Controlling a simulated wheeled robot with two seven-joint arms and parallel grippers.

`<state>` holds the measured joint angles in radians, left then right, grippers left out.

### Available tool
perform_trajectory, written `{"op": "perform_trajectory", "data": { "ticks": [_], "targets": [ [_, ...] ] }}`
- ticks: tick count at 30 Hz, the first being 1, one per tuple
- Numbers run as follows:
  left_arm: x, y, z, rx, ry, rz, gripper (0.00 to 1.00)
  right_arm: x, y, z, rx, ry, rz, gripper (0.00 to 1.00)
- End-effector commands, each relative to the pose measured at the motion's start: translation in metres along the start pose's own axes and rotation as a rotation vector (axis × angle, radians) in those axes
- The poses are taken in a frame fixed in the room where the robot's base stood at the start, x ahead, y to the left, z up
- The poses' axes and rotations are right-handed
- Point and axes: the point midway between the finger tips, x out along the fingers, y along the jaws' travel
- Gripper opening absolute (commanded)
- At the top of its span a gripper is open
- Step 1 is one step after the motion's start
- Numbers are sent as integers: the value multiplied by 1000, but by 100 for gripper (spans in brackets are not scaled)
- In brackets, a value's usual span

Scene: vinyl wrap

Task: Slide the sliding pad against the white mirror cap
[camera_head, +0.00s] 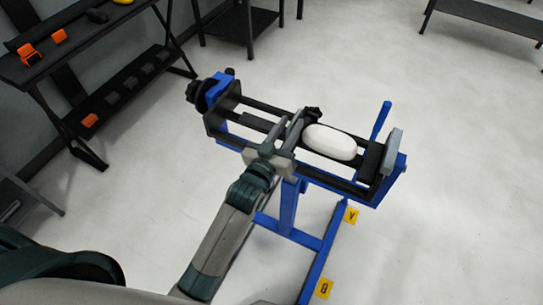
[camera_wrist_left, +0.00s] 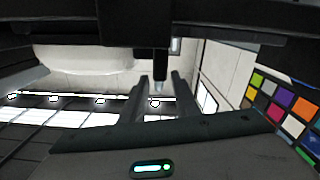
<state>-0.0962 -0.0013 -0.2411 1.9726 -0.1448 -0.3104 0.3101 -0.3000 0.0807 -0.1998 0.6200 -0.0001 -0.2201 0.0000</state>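The white mirror cap (camera_head: 330,142) lies lengthwise in the black-railed frame of a blue stand, right of my left gripper. It also shows as a pale curved shape in the left wrist view (camera_wrist_left: 90,58). My left gripper (camera_head: 293,118) reaches over the frame, its two fingers apart. A black knob (camera_head: 312,113) sits beside the fingertips, near the cap's left end; it seems to belong to the sliding pad, which is mostly hidden by the gripper. In the left wrist view a black rod (camera_wrist_left: 160,65) stands between the open fingers (camera_wrist_left: 159,85), with gaps visible. My right gripper is out of view.
A grey end pad (camera_head: 393,150) stands at the frame's right end. A black hand knob (camera_head: 194,92) is at its left end. Black tables (camera_head: 85,45) with orange items stand at the left. The floor (camera_head: 440,220) at right is clear.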

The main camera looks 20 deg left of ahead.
Motion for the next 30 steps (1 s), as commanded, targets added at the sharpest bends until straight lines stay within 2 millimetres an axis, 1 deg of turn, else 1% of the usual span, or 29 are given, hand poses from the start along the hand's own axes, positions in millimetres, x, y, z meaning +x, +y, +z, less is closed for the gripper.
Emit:
{"op": "perform_trajectory", "data": {
  "ticks": [1, 9, 15, 18, 21, 30],
  "targets": [
    [-12, -1, 4, 0, -2, 0, 28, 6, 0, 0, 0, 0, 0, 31],
    [-66, 0, 4, -1, -2, 0, 28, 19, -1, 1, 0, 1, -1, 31],
    [-95, 0, 2, 0, -1, 0, 28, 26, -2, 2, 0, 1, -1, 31],
    [-103, 0, 2, 0, -2, 0, 28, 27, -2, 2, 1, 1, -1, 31],
    [-108, 0, 0, 0, 0, 0, 28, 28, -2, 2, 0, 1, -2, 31],
    [-109, 0, 0, 0, 0, 0, 28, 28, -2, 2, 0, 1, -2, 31]
  ]
}}
